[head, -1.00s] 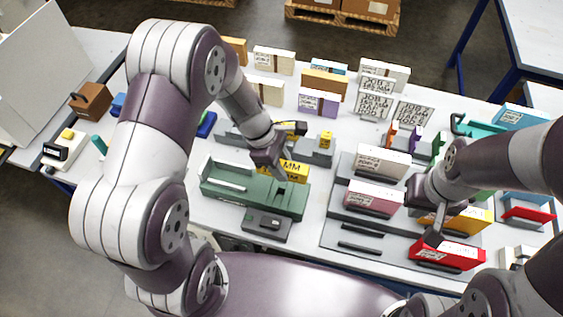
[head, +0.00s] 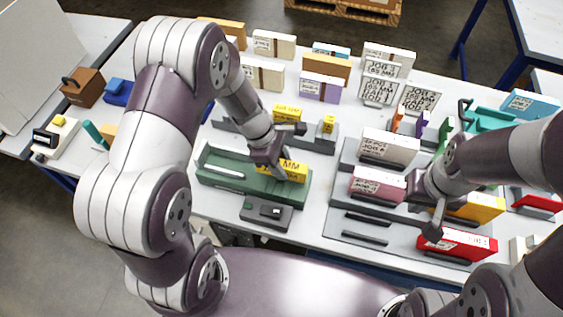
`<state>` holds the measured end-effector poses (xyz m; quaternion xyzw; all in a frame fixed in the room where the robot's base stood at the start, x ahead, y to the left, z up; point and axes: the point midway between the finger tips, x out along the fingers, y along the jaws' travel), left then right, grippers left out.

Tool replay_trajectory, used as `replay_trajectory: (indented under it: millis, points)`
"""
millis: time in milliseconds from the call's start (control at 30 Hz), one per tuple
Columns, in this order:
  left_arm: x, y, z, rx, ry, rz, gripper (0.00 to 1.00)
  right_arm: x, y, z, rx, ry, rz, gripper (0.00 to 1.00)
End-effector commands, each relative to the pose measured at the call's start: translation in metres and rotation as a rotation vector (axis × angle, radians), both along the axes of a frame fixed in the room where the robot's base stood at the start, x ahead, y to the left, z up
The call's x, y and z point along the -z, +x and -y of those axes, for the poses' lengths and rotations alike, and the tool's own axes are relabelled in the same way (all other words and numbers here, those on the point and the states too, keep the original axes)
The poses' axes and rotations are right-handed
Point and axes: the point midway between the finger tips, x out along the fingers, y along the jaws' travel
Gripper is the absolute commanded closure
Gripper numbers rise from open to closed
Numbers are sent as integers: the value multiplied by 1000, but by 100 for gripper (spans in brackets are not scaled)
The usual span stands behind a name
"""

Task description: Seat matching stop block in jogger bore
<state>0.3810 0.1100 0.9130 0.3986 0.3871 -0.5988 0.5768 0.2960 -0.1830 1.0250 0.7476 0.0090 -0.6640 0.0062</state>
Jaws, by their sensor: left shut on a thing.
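The green jogger (head: 222,181) lies near the table's front edge, left of centre. My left gripper (head: 276,172) is shut on a yellow stop block (head: 293,171) marked "MM", over the jogger's right part. The block covers where the bore was visible. I cannot tell whether its lower end is inside the bore. Two other yellow blocks, one longer (head: 287,114) and one small (head: 328,124), stand on a grey rack (head: 318,143) behind. My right gripper (head: 432,233) hangs by a red block (head: 462,244) on the right; its fingers are too unclear to tell.
A grey control box (head: 266,212) stands in front of the jogger. Job cards (head: 379,88) and several paper stacks (head: 321,86) stand behind. A brown box (head: 83,87) is at far left.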

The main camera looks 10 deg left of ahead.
Motion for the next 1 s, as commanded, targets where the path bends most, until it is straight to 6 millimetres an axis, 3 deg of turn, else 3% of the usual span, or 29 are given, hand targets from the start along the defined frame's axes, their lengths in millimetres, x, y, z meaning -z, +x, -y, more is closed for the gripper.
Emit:
replay_trajectory:
  millis: [1000]
  points:
    - [20, 0, 0, 0, 0, 1, 99, 15, 0, 0, 0, 0, 0, 100]
